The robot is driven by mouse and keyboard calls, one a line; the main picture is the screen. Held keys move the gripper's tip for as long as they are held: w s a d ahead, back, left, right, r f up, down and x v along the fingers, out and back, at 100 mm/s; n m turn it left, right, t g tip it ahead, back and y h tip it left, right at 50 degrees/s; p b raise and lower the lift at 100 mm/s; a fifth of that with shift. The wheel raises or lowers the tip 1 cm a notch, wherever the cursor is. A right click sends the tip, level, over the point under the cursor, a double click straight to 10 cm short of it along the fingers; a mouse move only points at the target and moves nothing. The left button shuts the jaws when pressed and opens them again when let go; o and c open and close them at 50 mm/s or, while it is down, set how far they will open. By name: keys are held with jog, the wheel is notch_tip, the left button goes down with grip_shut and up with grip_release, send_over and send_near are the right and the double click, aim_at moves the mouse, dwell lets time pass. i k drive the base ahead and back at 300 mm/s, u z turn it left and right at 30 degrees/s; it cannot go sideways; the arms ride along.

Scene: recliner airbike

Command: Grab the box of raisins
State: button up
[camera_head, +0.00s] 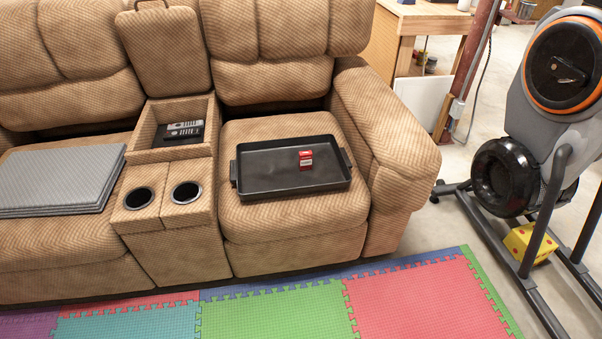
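A small red box with a pale lower part (306,159), which looks like the box of raisins, stands in a black tray (270,188). It is right of the tray's middle, and its label is too small to read. The tray has a handle at each end and lies on the right seat (290,221) of a tan recliner sofa. My gripper is not in view.
A console with two cup holders (185,192) and an open bin holding remotes (184,130) is left of the tray. A padded armrest (385,125) rises to its right. An exercise bike (545,130) stands far right. Foam mats (275,317) cover the clear floor in front.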

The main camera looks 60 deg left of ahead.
aim_at(305, 157)
jog(key=k, duration=1.55)
jog(key=u, duration=2.5)
jog(key=i, duration=0.6)
jog(key=z, duration=0.3)
